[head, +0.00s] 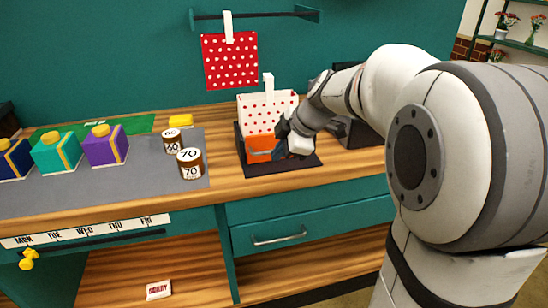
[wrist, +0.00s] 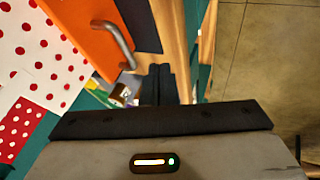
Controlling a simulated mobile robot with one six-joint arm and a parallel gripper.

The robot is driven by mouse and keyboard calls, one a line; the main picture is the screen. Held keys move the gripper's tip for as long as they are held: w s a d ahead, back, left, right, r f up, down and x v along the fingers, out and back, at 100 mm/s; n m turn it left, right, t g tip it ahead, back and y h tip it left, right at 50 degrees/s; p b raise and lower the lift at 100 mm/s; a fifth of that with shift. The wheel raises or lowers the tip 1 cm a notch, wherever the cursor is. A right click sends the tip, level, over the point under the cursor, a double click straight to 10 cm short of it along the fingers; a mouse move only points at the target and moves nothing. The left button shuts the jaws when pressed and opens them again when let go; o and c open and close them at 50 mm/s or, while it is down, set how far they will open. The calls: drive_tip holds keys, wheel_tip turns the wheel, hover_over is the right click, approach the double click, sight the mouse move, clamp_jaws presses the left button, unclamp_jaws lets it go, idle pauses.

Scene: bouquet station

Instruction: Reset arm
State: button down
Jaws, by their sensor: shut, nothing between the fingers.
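My arm reaches in from the right in the head view. My gripper (head: 280,151) is low over the dark tray, close to the orange block with a metal handle (head: 262,149). In the wrist view my gripper (wrist: 160,72) has its two dark fingers together, with nothing between them. The orange block (wrist: 92,32) and its handle (wrist: 122,46) lie to the left of the fingers, apart from them in that view. Part of the block is hidden behind my gripper in the head view.
A white box with red dots (head: 262,113) stands behind the orange block on the dark tray (head: 308,164). A drawer (head: 270,236) is below, shut.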

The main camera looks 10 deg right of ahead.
drive_tip(key=v, duration=0.8)
drive_tip(key=s+f+m+g+h+p, duration=0.1)
drive_tip(key=s+f+m+h+p, duration=0.1)
drive_tip(key=s+m, duration=0.7)
drive_tip(key=s+f+m+g+h+p, duration=0.1)
drive_tip(key=s+f+m+p, duration=0.3)
drive_tip(key=s+m, duration=0.5)
drive_tip(key=shift+s+a+f+h+p, duration=0.3)
drive_tip(key=shift+s+a+f+h, duration=0.15)
drive_tip(key=shift+s+f+h, duration=0.35)
drive_tip(key=shift+w, duration=0.1)
